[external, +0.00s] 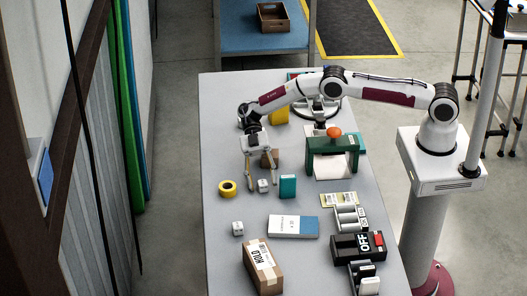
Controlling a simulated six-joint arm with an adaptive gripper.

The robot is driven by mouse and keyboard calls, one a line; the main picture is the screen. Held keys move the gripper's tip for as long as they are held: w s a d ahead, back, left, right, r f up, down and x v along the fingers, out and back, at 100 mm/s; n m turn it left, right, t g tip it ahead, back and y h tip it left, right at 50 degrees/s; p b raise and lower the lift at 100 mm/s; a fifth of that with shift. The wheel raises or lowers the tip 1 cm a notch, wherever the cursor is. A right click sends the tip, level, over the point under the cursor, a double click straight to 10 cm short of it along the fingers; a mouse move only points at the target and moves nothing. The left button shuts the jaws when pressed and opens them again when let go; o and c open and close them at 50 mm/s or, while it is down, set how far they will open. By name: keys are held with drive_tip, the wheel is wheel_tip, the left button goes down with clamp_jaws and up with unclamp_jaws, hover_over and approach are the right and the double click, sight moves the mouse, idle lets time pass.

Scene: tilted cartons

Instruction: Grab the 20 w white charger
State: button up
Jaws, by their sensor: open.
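Two small white blocks that look like chargers stand on the grey table (222,262). One white block (263,186) is at the middle left of the table, and the other white block (238,228) is nearer the front left. Any wattage print is too small to read. My gripper (263,186) points down with its fingers spread wide and holds nothing. In this view its fingertips appear on either side of the first white block. I cannot tell their exact height above the table.
A yellow tape roll (227,187) lies left of the gripper, and a teal box (288,186) stands close on its right. A green stand with an orange knob (320,145) is beyond. A cardboard box (262,266) and a black OFF box (345,246) are in front.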

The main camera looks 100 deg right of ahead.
sight(262, 180)
drive_tip(key=c, duration=1.4)
drive_tip(key=shift+o, duration=0.2)
drive_tip(key=shift+r, duration=0.1)
drive_tip(key=shift+r, duration=4.9)
